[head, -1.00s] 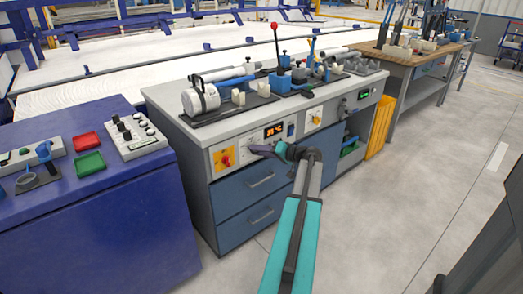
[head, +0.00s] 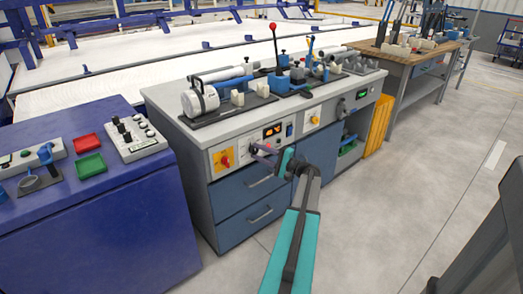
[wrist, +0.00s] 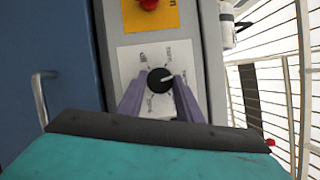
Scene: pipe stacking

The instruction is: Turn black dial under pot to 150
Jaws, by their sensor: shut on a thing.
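The black dial (wrist: 160,80) sits on a white square plate (wrist: 128,60) in the wrist view. Its white pointer line points toward the right of that view. In the head view my gripper (head: 256,150) is at the cabinet front, hiding most of the dial. The white cylindrical pot (head: 200,98) lies on the bench top above, a little to the left.
An orange digital display (head: 272,131) is just above the dial. A red knob on a yellow plate (head: 224,159) is to its left. Drawers with metal handles (head: 262,181) are below.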

